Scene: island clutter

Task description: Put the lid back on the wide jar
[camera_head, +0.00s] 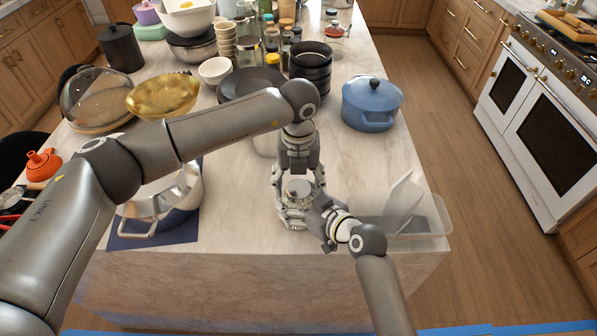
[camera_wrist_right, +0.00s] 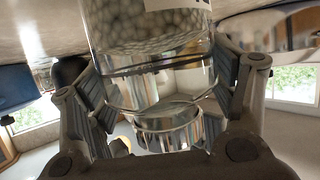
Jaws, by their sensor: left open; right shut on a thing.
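The wide jar (camera_wrist_right: 150,30) is clear glass with pale beads and a white label. It shows close up in the right wrist view, between the fingers of my right gripper (camera_wrist_right: 165,85). In the head view my right gripper (camera_head: 305,212) comes in from the lower right and is shut on the jar. The round silvery lid (camera_head: 298,187) shows at the jar's top. My left gripper (camera_head: 299,184) points down from above, open, with its fingers on either side of the lid. I cannot tell whether the lid sits fully on the rim; the fingers hide much of the jar.
A clear tray (camera_head: 430,222) stands right of my right gripper. A blue pot (camera_head: 371,100) is behind it. A steel pot (camera_head: 150,208) on a dark blue mat (camera_head: 130,240) is at the left.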

